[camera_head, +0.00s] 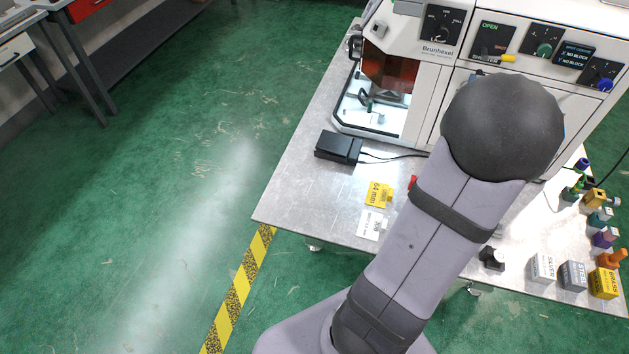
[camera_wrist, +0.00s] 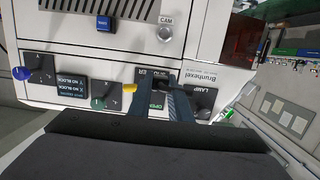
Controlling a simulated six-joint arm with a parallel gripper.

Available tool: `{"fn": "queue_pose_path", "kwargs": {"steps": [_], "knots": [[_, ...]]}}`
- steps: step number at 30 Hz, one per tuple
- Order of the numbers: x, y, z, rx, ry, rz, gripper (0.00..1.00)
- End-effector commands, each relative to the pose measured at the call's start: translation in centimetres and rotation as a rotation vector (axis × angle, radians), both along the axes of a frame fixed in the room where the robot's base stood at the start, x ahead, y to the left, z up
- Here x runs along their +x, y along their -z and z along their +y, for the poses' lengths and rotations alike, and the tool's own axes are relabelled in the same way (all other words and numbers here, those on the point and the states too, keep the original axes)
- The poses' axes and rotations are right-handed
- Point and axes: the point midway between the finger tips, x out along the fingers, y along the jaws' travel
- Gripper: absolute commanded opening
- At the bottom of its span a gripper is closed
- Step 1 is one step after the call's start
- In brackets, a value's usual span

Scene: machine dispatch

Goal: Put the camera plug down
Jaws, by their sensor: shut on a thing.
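My gripper (camera_wrist: 163,85) shows in the wrist view in front of the machine's control panel. Its fingers are shut on a small dark piece, which seems to be the camera plug (camera_wrist: 160,83); its shape is hard to make out. A round silver socket (camera_wrist: 165,34) labelled CAM is on the machine beyond the fingertips, apart from them in the picture. In the head view my arm hides the gripper and whatever it holds.
The white Brunhexel machine (camera_head: 420,78) stands on a metal table (camera_head: 290,190). A black pedal (camera_head: 338,147) with a cable, a yellow card (camera_head: 378,194) and a white card (camera_head: 370,224) lie on it. Several labelled blocks (camera_head: 573,274) and coloured pieces crowd the right side.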

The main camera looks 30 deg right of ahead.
Motion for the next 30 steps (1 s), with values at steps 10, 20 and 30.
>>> {"fn": "queue_pose_path", "kwargs": {"steps": [10,20,30], "knots": [[1.3,-0.7,0.8,0.046,-0.026,0.023,0.0],[10.5,1.3,8.1,0.185,-0.231,0.11,0.0],[18.7,6.3,19.8,0.284,-0.511,0.229,0.0]]}}
